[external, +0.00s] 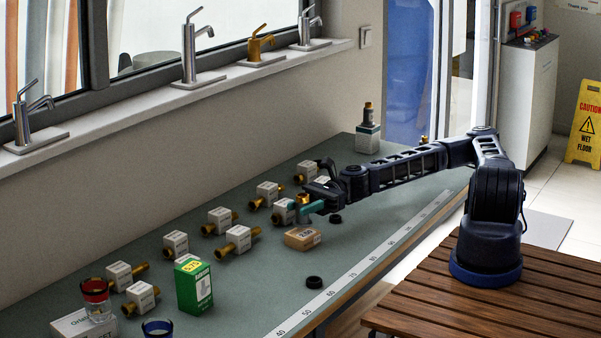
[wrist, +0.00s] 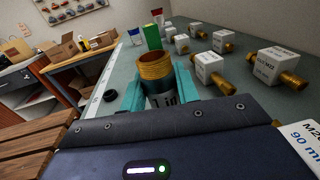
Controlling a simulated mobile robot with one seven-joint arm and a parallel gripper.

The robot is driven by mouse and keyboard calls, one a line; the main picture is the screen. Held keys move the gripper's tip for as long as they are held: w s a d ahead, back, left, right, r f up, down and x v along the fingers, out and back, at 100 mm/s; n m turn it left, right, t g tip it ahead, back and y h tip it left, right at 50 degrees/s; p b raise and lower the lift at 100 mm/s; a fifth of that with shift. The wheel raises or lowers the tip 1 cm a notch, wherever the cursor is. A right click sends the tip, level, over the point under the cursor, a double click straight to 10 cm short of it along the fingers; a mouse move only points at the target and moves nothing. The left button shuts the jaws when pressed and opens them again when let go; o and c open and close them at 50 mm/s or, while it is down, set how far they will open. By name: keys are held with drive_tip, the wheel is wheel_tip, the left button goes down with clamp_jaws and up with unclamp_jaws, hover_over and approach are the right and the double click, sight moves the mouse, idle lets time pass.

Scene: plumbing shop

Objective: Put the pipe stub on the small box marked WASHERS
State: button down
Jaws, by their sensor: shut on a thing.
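My gripper (external: 306,208) is shut on a short brass pipe stub (wrist: 156,70) with a white label. In the wrist view the stub stands between the teal fingers (wrist: 160,90). In the external view its brass top (external: 303,198) shows above the fingers, over the bench. A small brown box (external: 302,238) with a pale label lies just in front of and below my gripper. I cannot read the word WASHERS on any box. The brown box does not show clearly in the wrist view.
White-tagged brass fittings (external: 238,240) stand in rows on the green bench (external: 260,285). A green box (external: 193,284) and red-rimmed glass (external: 96,299) stand at the near left. Black rings (external: 314,282) lie near the ruler strip. A white box (external: 368,140) bears a dark fitting at the far end.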

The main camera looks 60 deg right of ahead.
drive_tip(key=shift+f, duration=1)
drive_tip(key=shift+f, duration=0.1)
drive_tip(key=c, duration=1)
unclamp_jaws()
drive_tip(key=shift+c, duration=0.2)
drive_tip(key=d, duration=0.4)
drive_tip(key=s+d, duration=0.1)
drive_tip(key=d, duration=0.3)
drive_tip(key=s+d, duration=0.1)
drive_tip(key=d, duration=0.2)
drive_tip(key=shift+d, duration=0.4)
